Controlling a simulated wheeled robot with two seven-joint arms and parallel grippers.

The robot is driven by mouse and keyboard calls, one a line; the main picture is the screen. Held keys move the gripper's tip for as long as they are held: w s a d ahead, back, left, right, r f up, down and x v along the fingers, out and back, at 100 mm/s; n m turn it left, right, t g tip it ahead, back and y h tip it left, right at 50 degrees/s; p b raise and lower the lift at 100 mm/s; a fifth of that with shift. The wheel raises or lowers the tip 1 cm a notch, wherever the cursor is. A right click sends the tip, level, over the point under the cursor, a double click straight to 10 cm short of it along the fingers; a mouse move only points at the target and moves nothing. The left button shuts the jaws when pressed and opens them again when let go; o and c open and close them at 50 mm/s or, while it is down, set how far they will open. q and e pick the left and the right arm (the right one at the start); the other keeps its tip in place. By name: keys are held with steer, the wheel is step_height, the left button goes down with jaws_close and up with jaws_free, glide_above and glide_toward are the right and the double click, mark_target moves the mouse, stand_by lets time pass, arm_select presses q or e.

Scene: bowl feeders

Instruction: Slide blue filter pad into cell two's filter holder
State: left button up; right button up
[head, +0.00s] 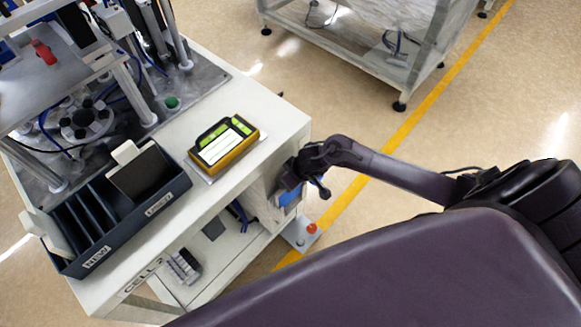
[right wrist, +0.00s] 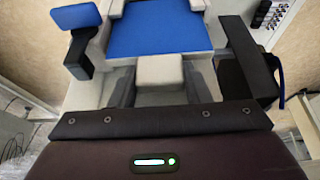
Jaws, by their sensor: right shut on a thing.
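The blue filter pad (right wrist: 160,36) shows in the right wrist view, with a pale tab (right wrist: 168,72) at its near edge. It also shows as a blue patch (head: 290,196) in the head view, at the right side of the cell two bench. My right gripper (head: 301,172) is at that side and is shut on the pad's tab. A pale filter holder (right wrist: 112,72) lies around the pad's sides; how far in the pad sits cannot be told. The pad's far end is cut off in the wrist view. My left gripper is not in view.
A dark divided bin (head: 170,198) with NEW and USED labels stands on the bench (head: 272,118). A yellow handheld device (head: 224,146) lies near it. A small plate with a red button (head: 311,228) is below my right gripper.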

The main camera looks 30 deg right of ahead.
steer(key=shift+f+b, duration=0.45)
steer(key=shift+f, duration=0.65)
steer(key=shift+f+b, duration=1)
steer(key=shift+f, duration=0.25)
steer(key=o, duration=1.3)
steer(key=p+v, duration=0.2)
steer(key=v, duration=0.5)
steer(key=shift+r, duration=0.4)
steer(key=shift+s, duration=0.15)
